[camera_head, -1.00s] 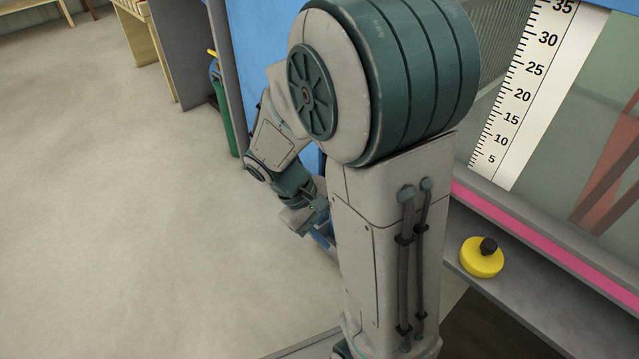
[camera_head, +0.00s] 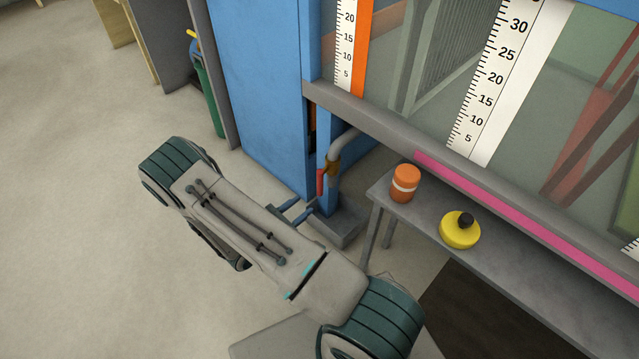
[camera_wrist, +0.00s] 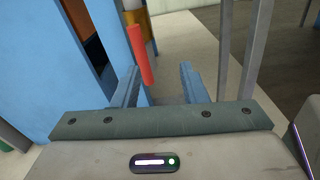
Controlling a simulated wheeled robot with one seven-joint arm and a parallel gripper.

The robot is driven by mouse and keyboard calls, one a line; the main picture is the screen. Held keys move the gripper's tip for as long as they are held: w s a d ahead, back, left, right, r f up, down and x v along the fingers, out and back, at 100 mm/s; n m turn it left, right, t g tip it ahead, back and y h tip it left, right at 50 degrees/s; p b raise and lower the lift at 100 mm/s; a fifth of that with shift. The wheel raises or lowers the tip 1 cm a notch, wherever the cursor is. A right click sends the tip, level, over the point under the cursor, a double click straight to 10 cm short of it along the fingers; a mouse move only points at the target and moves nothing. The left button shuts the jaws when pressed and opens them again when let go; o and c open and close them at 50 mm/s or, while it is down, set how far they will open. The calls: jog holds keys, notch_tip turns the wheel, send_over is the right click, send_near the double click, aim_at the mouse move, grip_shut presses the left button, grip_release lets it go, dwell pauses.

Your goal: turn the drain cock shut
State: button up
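The drain cock has a brass body (camera_head: 332,166) on a bent grey pipe (camera_head: 345,144) and a red lever handle (camera_head: 320,183) that hangs down. In the wrist view the red handle (camera_wrist: 141,55) runs down from the brass body (camera_wrist: 135,17), slightly tilted. My gripper (camera_head: 305,205) is open and empty, just short of the handle and slightly below it in the head view. In the wrist view the handle's lower end appears between the fingers of my gripper (camera_wrist: 159,67), nearer the left finger. I cannot tell whether it is within their reach; no contact shows.
A blue post stands on a grey foot (camera_head: 340,228) close to the cock. A grey bench (camera_head: 425,222) to the right holds an orange jar (camera_head: 404,184) and a yellow round container (camera_head: 460,232). The blue cabinet (camera_head: 255,90) stands behind. Open floor lies to the left.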

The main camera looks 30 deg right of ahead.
aim_at(318, 188)
notch_tip(318, 188, down, 4)
jog(key=a+n+t+y, duration=0.1)
jog(key=n+t, duration=0.2)
jog(key=n, duration=0.1)
jog(key=b+x, duration=0.1)
jog(key=x, duration=0.6)
jog(key=b+x, duration=0.2)
jog(key=x, duration=0.5)
jog(key=shift+w+a, duration=0.25)
jog(key=shift+w, duration=0.05)
grip_shut()
